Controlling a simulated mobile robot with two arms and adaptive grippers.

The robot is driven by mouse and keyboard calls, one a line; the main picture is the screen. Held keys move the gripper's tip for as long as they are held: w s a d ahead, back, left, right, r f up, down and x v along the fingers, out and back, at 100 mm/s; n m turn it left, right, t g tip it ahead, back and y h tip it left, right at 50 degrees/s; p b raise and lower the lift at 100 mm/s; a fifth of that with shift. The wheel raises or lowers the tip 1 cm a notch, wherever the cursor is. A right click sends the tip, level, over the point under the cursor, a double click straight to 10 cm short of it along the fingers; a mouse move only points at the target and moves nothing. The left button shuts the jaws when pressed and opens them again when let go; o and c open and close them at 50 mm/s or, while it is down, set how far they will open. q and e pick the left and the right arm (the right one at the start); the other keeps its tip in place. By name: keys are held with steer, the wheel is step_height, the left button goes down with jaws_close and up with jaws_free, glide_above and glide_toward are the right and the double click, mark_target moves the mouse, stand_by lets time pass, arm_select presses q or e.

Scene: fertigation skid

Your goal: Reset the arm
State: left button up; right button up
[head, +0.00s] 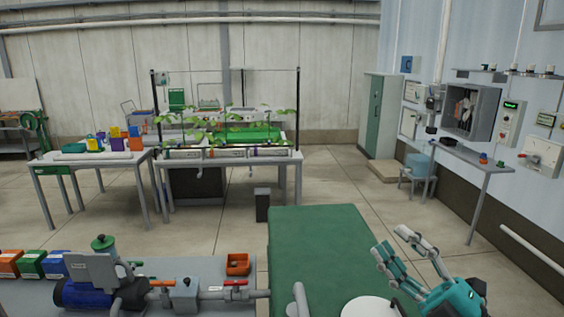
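My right gripper (394,243) is at the lower right of the head view, above the right part of the green mat (318,245). Its teal and grey fingers point up and to the left. They are spread apart, with nothing between them. Its teal body shows at the bottom edge. My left gripper is not in view.
A grey skid bench with a blue pump (85,293), valves and an orange tray (237,264) fills the lower left. Plant tables stand behind. A wall shelf (462,153) and control boxes are at right. Open floor lies beyond the mat.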

steer(key=d+f+m+g+h, duration=0.1)
steer(key=d+f+m+h, duration=0.4)
steer(key=f+m+h, duration=0.45)
steer(key=d+f+m+g+h, duration=0.1)
steer(key=d+f+m+h, duration=0.3)
steer(key=f+m+h, duration=0.6)
steer(key=s+a+f+m+g+y, duration=0.1)
steer(key=s+a+f+g+y, duration=0.15)
steer(key=s+f+g, duration=0.55)
steer(key=s+a+f+m+g+y, duration=0.1)
steer(key=s+a+f+g+y, duration=0.2)
steer(key=s+f, duration=0.95)
step_height(320, 180, down, 33)
steer(key=s+g+h+b, duration=0.1)
steer(key=s+g+b, duration=0.15)
steer(key=b, duration=0.45)
arm_select(q)
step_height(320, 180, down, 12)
steer(key=b, duration=0.5)
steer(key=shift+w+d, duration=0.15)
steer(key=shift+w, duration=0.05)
arm_select(e)
steer(key=s+d+f, duration=0.1)
steer(key=s+f, duration=0.6)
steer(key=f, duration=0.3)
steer(key=s+d+f+g, duration=0.1)
steer(key=s+f, duration=0.7)
steer(key=f, duration=0.2)
steer(key=shift+f+n, duration=0.15)
steer(key=shift+n, duration=0.3)
